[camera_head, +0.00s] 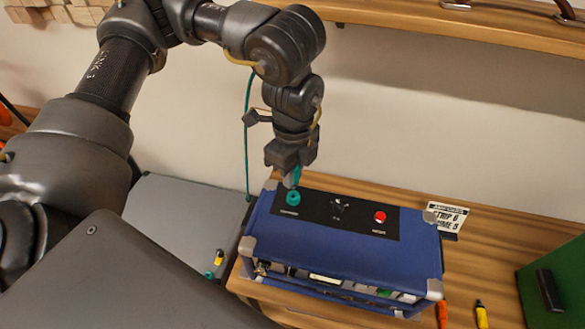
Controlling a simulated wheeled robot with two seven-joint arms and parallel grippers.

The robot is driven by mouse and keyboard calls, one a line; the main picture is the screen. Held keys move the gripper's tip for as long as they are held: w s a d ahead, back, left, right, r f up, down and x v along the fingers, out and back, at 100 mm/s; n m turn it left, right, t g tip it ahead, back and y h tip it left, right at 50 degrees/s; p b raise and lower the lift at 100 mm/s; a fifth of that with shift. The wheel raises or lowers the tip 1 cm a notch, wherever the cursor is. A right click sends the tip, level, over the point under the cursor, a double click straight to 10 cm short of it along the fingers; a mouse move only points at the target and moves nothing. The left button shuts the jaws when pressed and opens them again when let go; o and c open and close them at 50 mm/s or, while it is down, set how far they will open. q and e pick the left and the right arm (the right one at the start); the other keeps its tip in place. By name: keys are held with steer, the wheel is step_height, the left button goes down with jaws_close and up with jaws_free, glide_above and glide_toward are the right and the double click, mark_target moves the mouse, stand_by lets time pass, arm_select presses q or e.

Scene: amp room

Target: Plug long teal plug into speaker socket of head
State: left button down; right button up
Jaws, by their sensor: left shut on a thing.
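The head is a blue amp box (325,255) with pale corner caps on a wooden bench. A black panel on its top holds a round teal socket (293,198), a black knob or switch in the middle and a red piece at the right. My left gripper (291,172) points down just above the teal socket. It is shut on the teal plug (292,179), of which only a small part shows between the fingers. The plug's tip is close to the socket; I cannot tell whether it touches. A teal cable (247,130) hangs behind my arm. My right gripper is not in view.
A small sign (447,216) stands behind the head's right end. A green box (555,285) is at the far right. Orange and yellow plugs (481,315) lie at the front right. A grey cabinet (180,225) stands left. A wooden shelf (450,22) runs above.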

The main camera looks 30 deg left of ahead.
arm_select(q)
step_height(320, 180, down, 2)
steer(key=shift+f+b, duration=0.15)
steer(key=shift+b, duration=0.5)
stand_by(0.4)
steer(key=shift+f+b, duration=0.3)
steer(key=shift+f, duration=0.2)
stand_by(0.6)
steer(key=shift+f+b, duration=0.4)
steer(key=shift+f, duration=0.15)
stand_by(0.9)
steer(key=c, duration=1.2)
jaws_free()
